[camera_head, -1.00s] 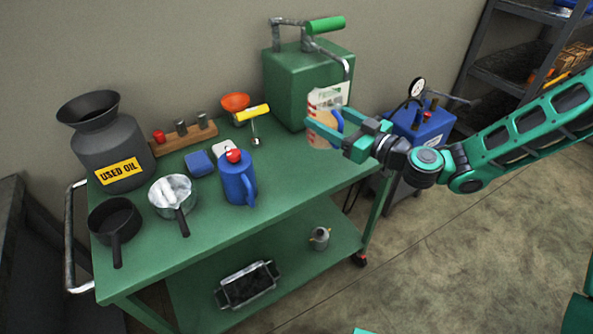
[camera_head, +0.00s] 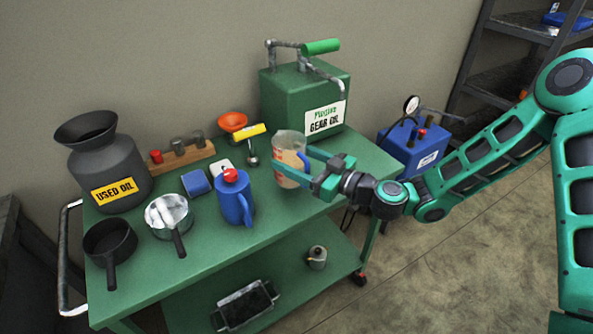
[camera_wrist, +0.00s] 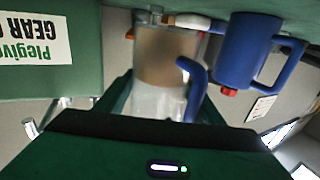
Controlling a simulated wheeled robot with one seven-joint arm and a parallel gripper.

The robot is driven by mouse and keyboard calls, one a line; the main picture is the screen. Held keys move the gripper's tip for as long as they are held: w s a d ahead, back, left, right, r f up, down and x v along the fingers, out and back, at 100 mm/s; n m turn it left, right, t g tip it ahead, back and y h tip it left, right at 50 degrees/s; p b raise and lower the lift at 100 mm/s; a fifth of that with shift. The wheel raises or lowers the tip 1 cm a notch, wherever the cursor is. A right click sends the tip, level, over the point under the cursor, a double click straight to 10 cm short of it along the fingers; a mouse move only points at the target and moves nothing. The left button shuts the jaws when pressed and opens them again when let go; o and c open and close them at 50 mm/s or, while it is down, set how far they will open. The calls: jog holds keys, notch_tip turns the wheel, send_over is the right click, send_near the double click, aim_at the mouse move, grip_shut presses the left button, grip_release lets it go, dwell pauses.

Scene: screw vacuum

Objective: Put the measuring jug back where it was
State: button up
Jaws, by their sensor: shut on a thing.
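The measuring jug (camera_head: 288,158) is clear, with a tan liquid inside, red markings and a blue handle. It is upright over the green cart top (camera_head: 250,240), in front of the green gear oil can and right of the blue jug. I cannot tell whether its base touches the cart. My gripper (camera_head: 312,172) is shut on it from the right. In the wrist view the measuring jug (camera_wrist: 165,65) shows upside down between my fingers, its blue handle at the right.
The green gear oil can (camera_head: 303,95) with a pump stands behind. A blue jug (camera_head: 233,198) with a red cap, a blue box (camera_head: 196,184), a yellow-handled tool (camera_head: 250,140) and two pans (camera_head: 168,212) lie to the left. Bare cart top lies right of the measuring jug.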

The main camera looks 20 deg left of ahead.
jog(key=shift+f, duration=2)
jog(key=shift+f, duration=0.1)
jog(key=o, duration=1.5)
jog(key=shift+d, duration=0.1)
jog(key=v, duration=1.2)
